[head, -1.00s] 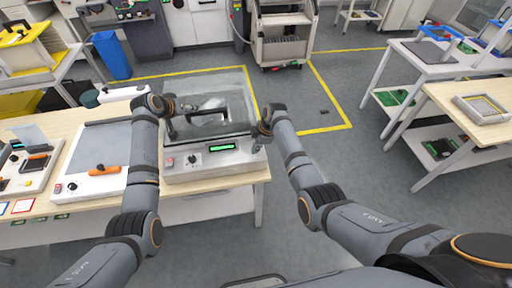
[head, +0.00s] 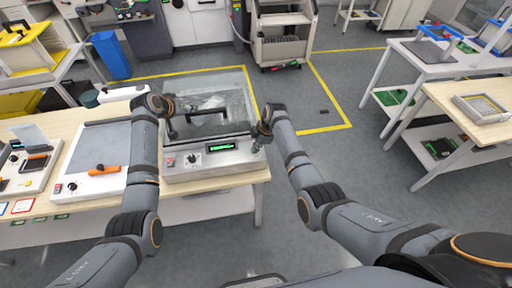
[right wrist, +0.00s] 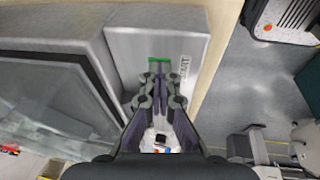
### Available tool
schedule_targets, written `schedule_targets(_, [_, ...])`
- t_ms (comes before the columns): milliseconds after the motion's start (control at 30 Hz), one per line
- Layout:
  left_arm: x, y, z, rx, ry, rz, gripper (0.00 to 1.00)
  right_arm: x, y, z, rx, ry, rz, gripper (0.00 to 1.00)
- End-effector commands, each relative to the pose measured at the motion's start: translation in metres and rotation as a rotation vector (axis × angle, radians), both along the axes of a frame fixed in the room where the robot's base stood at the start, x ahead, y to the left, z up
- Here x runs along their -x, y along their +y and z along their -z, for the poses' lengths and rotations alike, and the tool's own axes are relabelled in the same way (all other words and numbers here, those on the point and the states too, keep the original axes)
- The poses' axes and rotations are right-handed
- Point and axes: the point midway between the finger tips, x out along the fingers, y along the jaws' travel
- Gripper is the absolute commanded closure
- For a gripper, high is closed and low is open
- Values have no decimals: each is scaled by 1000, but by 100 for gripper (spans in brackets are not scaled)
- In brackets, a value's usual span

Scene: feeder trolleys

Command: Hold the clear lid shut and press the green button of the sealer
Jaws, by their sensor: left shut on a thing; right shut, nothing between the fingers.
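The sealer (head: 240,158) stands on the wooden bench, with a lit display, a knob and a red button on its front. Its clear lid (head: 232,88) lies low over the body, with a black handle (head: 208,112). My left gripper (head: 183,112) is shut on the handle at its left end; its fingertips are hard to make out. My right gripper (head: 258,143) is shut and empty at the sealer's right end. In the right wrist view its fingertips (right wrist: 160,76) are right at the green button (right wrist: 159,60), partly covering it. Contact cannot be told.
A flat device with an orange handle (head: 104,169) stands left of the sealer on the bench (head: 40,128). A second, smaller device lies farther left.

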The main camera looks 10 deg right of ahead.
Motion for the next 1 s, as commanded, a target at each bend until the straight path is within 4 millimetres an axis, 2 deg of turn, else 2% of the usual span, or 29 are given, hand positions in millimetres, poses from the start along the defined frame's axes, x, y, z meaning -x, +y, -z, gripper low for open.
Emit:
schedule_targets(133, [2,0,5,-1,9,1,100,1,0,-3,1,3,0,100])
schedule_targets(733, [2,0,4,-1,8,1,100,0,0,-61,0,-1,0,100])
schedule_targets(1000, [2,0,4,-2,8,1,100,0,0,-70,0,1,1,100])
